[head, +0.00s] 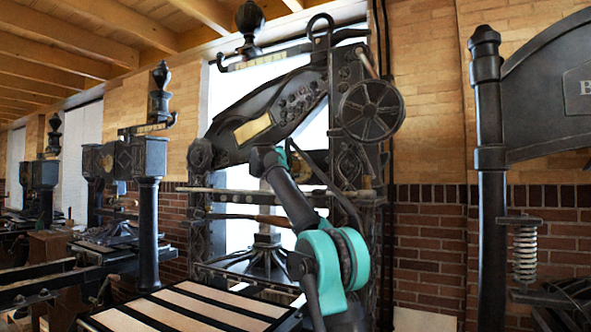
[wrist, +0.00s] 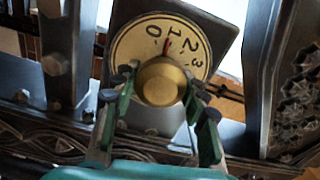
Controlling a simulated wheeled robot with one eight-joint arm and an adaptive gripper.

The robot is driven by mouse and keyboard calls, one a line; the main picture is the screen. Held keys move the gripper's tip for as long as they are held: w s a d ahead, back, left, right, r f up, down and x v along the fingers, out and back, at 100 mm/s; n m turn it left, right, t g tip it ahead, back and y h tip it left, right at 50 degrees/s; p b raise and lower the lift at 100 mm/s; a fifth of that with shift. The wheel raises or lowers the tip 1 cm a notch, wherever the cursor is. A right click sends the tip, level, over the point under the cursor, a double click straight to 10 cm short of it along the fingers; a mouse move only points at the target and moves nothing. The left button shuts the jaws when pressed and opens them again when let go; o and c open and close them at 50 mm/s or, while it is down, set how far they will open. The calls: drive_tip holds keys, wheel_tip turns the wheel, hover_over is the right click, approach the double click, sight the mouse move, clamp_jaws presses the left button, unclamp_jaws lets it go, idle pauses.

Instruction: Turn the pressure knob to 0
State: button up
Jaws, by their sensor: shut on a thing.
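In the wrist view, a round brass pressure knob (wrist: 161,82) sits on a pale yellow dial (wrist: 133,48) marked 0, 1, 2 and 3. A short red mark above the knob points between 0 and 1, close beside the 1. My gripper (wrist: 160,88) has its green fingers on either side of the knob and is shut on it. The dial is fixed to a dark plate. In the head view, my arm reaches up to the large black hand press (head: 290,100); the knob and fingertips cannot be made out there.
Dark metal uprights stand left and right of the dial in the wrist view. In the head view, a striped press bed (head: 190,308) lies low in front. More presses stand at the left (head: 148,210) and right (head: 492,180). A brick wall (head: 430,120) is behind.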

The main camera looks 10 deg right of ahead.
drive_tip(key=shift+n, duration=2.2)
drive_tip(key=o, duration=1.2)
drive_tip(key=shift+c, duration=0.2)
drive_tip(key=v, duration=1.2)
